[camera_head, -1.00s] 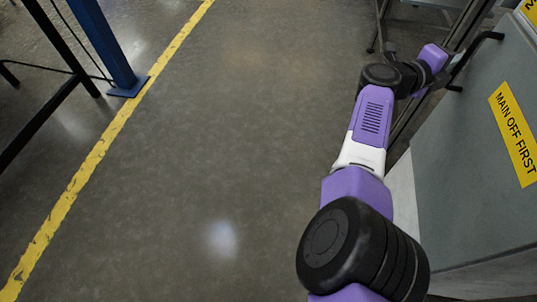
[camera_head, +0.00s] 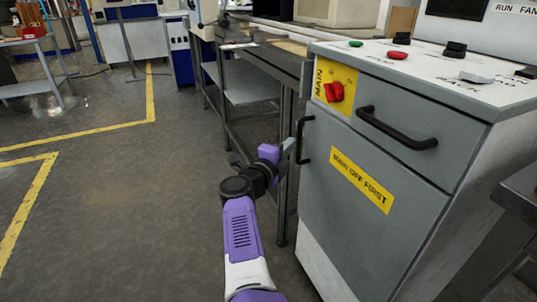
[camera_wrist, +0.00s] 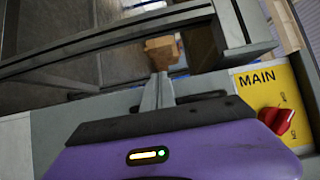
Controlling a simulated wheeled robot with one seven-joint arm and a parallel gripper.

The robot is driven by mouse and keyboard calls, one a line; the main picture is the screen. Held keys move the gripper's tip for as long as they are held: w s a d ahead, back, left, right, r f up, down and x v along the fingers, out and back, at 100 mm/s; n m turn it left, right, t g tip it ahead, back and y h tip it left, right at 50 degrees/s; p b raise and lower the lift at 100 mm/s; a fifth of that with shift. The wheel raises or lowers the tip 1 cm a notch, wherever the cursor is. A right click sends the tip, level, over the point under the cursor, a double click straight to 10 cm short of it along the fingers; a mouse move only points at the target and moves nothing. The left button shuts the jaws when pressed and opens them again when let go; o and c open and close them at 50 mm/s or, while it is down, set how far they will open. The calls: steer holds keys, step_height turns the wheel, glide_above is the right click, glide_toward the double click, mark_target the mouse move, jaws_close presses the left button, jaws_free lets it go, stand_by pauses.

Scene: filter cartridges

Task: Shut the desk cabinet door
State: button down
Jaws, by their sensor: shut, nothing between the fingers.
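The desk cabinet door (camera_head: 345,200) is a grey panel with a yellow "MAIN OFF FIRST" label (camera_head: 362,181). In the head view it looks flush with the cabinet front, with no clear gap at its edges. Its black handle (camera_head: 303,140) is upright near the left edge. My gripper (camera_head: 289,146) is shut and empty, just left of the handle; I cannot tell whether it touches the handle or door. In the wrist view the closed fingers (camera_wrist: 158,91) point away past the purple hand, which hides much of the nearby cabinet front.
A red main switch (camera_head: 334,92) on a yellow plate sits above the door; it also shows in the wrist view (camera_wrist: 278,118). A drawer handle (camera_head: 395,128) juts out beside it. A dark metal workbench (camera_head: 270,60) stands left of the cabinet.

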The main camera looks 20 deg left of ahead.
steer(key=s+a+p, duration=0.1)
steer(key=s+a, duration=0.6)
steer(key=a, duration=0.2)
step_height(320, 180, up, 6)
steer(key=w+n+t+y, duration=0.1)
steer(key=n+t, duration=0.1)
steer(key=d+n+t+y, duration=0.1)
steer(key=d+n+t, duration=0.25)
steer(key=d, duration=0.55)
steer(key=s+d+f+n+y, duration=0.3)
steer(key=s+d+f+n, duration=0.25)
steer(key=d, duration=0.35)
steer(key=s+d+f+n+y, duration=0.35)
steer(key=s+d+n, duration=0.3)
steer(key=d, duration=0.25)
steer(key=s+d+f+n+g+h, duration=0.1)
steer(key=s+d+f+g, duration=0.3)
steer(key=s, duration=1.1)
steer(key=s+d+n+g+h, duration=0.15)
steer(key=s+d, duration=0.55)
steer(key=s, duration=0.8)
steer(key=s+d+f+n+g+h, duration=0.1)
steer(key=s+d+f+g+h, duration=0.3)
steer(key=s, duration=1)
step_height(320, 180, up, 34)
steer(key=d+t+y+p, duration=0.1)
steer(key=y+p, duration=0.1)
steer(key=p, duration=3)
steer(key=shift+s+f, duration=0.15)
steer(key=shift+s, duration=0.15)
